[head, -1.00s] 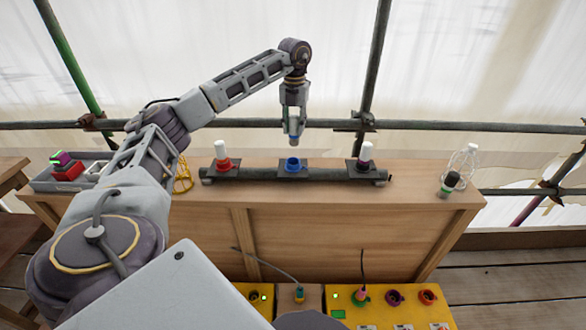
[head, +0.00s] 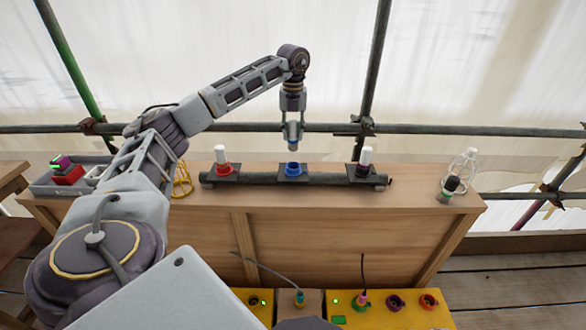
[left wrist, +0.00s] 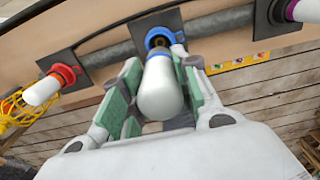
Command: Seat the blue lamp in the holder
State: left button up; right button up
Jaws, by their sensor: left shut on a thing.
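My left gripper (head: 292,130) is shut on the blue lamp (head: 293,147), which hangs with its blue end down. In the head view the lamp is just above the blue holder (head: 293,168), with a small gap showing. The holder is a blue ring on a dark plate, in the middle of the rail. In the left wrist view the lamp's white bulb (left wrist: 160,92) sits between the green finger pads. The blue holder (left wrist: 161,40) is beyond it, its lower part hidden by the lamp. My right gripper is not in view.
A white lamp in a red holder (head: 222,169) stands left on the rail, and another in a dark holder (head: 364,166) stands right. A grey tray (head: 42,188) and a yellow cage (head: 183,180) are at left. A clear wire cage (head: 465,160) stands at the bench's right end.

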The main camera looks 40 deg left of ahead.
aim_at(293, 145)
pick_arm(q)
notch_tip(293, 145, down, 4)
jog(key=shift+r, duration=0.1)
jog(key=shift+f, duration=0.5)
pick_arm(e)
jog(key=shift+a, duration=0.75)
pick_arm(q)
jog(key=shift+f, duration=2.5)
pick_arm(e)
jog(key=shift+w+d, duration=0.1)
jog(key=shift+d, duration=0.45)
pick_arm(q)
jog(key=shift+f, duration=0.15)
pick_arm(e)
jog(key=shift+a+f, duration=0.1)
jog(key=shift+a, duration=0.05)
